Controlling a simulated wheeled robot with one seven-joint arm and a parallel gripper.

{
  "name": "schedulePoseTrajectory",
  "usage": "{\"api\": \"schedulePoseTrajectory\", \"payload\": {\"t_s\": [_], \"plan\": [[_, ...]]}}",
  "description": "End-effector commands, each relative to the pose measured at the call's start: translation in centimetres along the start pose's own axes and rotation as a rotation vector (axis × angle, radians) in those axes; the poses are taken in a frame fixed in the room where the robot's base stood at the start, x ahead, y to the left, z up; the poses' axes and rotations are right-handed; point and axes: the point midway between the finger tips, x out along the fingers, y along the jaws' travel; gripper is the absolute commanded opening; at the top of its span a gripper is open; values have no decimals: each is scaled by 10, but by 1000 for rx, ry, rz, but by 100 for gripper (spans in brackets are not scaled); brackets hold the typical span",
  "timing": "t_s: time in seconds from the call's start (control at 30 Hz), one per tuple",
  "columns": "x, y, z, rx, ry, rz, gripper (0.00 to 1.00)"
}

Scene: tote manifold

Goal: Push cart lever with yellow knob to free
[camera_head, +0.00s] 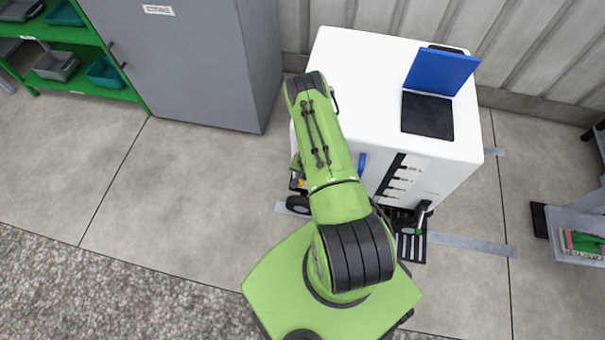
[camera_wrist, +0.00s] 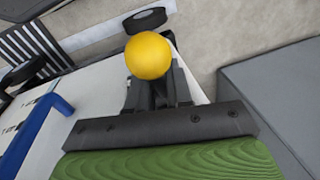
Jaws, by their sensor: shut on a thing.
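The white cart (camera_head: 365,60) stands against the wall, its left side by my arm. The yellow knob (camera_wrist: 148,55) of the cart lever is large in the wrist view, at the fingertips. In the head view only a small bit of yellow (camera_head: 301,182) shows low beside the cart, left of my arm. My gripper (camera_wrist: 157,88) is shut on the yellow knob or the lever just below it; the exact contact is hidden. The lever's shaft is hidden, so I cannot tell its angle.
A blue handle (camera_head: 362,164) is on the cart's front. A second lever with a green part (camera_head: 420,220) is at its right front corner. A grey cabinet (camera_head: 195,60) stands to the left. Floor between cabinet and cart is clear. A black wheel (camera_wrist: 144,20) lies beyond the knob.

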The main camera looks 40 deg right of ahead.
Motion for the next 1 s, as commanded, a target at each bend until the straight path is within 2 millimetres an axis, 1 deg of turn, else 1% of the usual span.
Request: {"api": "schedulePoseTrajectory", "payload": {"t_s": [0.03, 0.07, 0.1, 0.17, 0.2, 0.47, 0.57, 0.67, 0.7, 0.9, 1.0], "plan": [[1, 0, 2, 0, -4, 1, 0], [1, 0, 2, 0, -4, 1, 24], [1, 0, 2, 0, -3, 1, 31], [1, 0, 1, 0, -3, 1, 40], [1, 0, 1, 0, -2, 1, 41], [-1, 0, 0, 0, 0, 1, 41], [-15, 0, 0, 1, 1, 0, 41], [-40, -1, -1, 3, 1, 0, 41], [-53, -1, -1, 2, 2, 0, 41], [-110, -1, -1, 2, 2, -1, 41], [-134, -1, 0, 1, 1, -1, 41]]}}
